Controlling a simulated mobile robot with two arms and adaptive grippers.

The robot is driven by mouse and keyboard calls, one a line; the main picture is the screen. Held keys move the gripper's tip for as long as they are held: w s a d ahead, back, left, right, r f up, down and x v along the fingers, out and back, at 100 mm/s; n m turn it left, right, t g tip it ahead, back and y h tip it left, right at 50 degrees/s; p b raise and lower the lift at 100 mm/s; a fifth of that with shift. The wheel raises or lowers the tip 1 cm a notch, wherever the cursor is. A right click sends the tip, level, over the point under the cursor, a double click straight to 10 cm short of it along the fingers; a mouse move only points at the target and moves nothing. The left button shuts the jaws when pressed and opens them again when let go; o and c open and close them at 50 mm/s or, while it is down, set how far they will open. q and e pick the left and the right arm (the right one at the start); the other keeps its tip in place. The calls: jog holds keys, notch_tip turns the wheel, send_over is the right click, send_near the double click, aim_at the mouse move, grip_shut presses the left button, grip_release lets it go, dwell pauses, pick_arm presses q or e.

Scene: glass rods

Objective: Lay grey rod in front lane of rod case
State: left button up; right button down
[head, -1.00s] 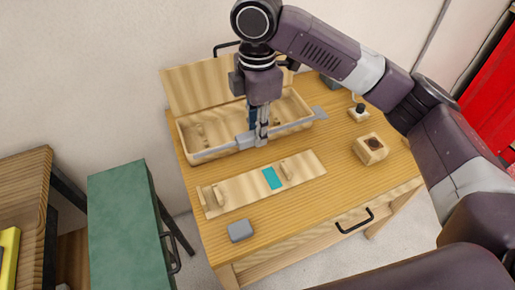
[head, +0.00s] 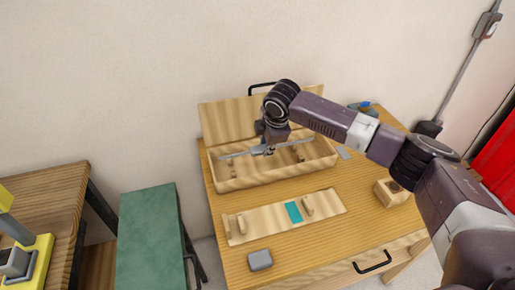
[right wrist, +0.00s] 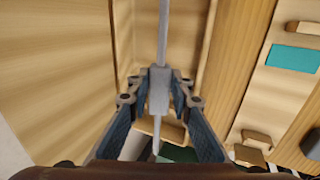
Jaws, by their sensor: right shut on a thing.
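The grey rod (head: 236,154) is a long thin bar with a thicker sleeve (right wrist: 158,90) near its middle. My right gripper (head: 268,149) is shut on it. The rod runs lengthwise over the open wooden rod case (head: 277,177), within its outline in the head view. I cannot tell whether it touches the case floor or which lane it is above. In the right wrist view the gripper's dark fingers (right wrist: 160,105) are on either side of the sleeve. The case lid (head: 228,120) stands open at the back. My left gripper is not in view.
In front of the case lies a wooden board (head: 265,219) with two raised blocks and a teal patch (head: 294,212). A grey block (head: 260,260) sits near the table's front edge, a wooden block with a dark hole (head: 391,192) at right. A green-topped stand (head: 150,235) is left.

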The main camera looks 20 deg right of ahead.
jog(key=shift+f+b, duration=0.5)
jog(key=shift+f, duration=0.05)
notch_tip(320, 180, down, 4)
jog(key=b, duration=0.4)
jog(key=shift+f+b, duration=0.15)
jog(key=shift+b, duration=0.25)
jog(key=shift+f, duration=0.25)
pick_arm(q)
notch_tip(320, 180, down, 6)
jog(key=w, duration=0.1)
pick_arm(e)
jog(key=shift+f, duration=0.65)
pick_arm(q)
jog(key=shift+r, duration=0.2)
pick_arm(e)
jog(key=shift+r, duration=0.1)
jog(key=shift+r+p, duration=0.55)
jog(key=shift+p, duration=0.45)
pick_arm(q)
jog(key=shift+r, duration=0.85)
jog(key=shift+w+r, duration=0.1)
pick_arm(e)
jog(key=shift+f, duration=0.7)
